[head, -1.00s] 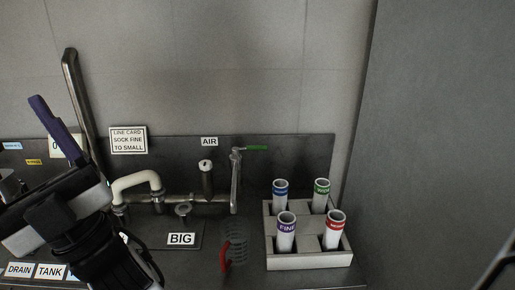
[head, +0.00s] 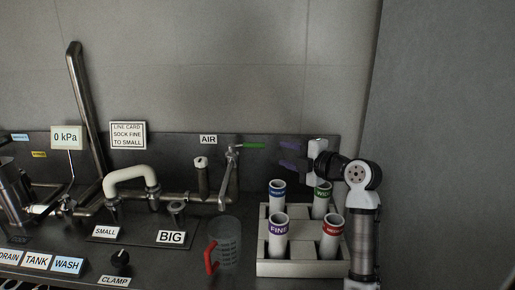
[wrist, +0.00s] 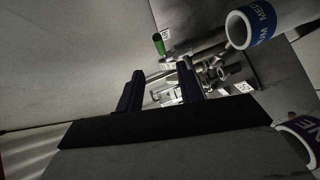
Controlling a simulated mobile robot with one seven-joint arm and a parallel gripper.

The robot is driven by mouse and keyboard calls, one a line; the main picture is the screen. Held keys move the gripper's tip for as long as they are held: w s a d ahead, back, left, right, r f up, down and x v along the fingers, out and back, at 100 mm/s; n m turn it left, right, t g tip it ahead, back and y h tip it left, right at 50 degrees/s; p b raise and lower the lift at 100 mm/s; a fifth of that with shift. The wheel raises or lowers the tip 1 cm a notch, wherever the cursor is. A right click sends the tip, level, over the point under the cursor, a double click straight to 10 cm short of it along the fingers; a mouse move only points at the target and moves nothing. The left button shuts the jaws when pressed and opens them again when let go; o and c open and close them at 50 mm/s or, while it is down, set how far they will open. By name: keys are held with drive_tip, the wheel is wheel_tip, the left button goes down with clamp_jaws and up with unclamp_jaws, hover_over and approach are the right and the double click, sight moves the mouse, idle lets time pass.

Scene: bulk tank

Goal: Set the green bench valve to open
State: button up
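The green bench valve handle (head: 254,146) sits at the top of a thin metal pipe under the AIR label (head: 208,140). It points to the right, about level, along the back panel. In the wrist view the green handle (wrist: 158,44) shows above the gap between the fingers. My gripper (head: 282,154) is to the right of the handle, above the sock rack, with its purple fingers pointing left. The fingers are apart, and they do not appear to touch the handle. In the wrist view my gripper (wrist: 158,88) has nothing between its fingertips.
A pale rack (head: 300,268) with several colour-banded tubes stands below my gripper. A clear jug (head: 228,240) with a red handle stands left of it. Pipes, a white hose (head: 130,172) and the BIG label (head: 171,237) are further left. A grey wall (head: 450,140) bounds the right.

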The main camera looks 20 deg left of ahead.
sight(256, 145)
drive_tip(key=p+x, duration=0.2)
drive_tip(key=x, duration=0.4)
drive_tip(key=p+x, duration=0.2)
drive_tip(key=x, duration=0.4)
drive_tip(key=shift+a+r, duration=0.15)
drive_tip(key=shift+r, duration=0.05)
drive_tip(key=shift+w+a+f, duration=0.2)
drive_tip(key=shift+w+a, duration=0.15)
drive_tip(key=shift+a, duration=0.2)
clamp_jaws()
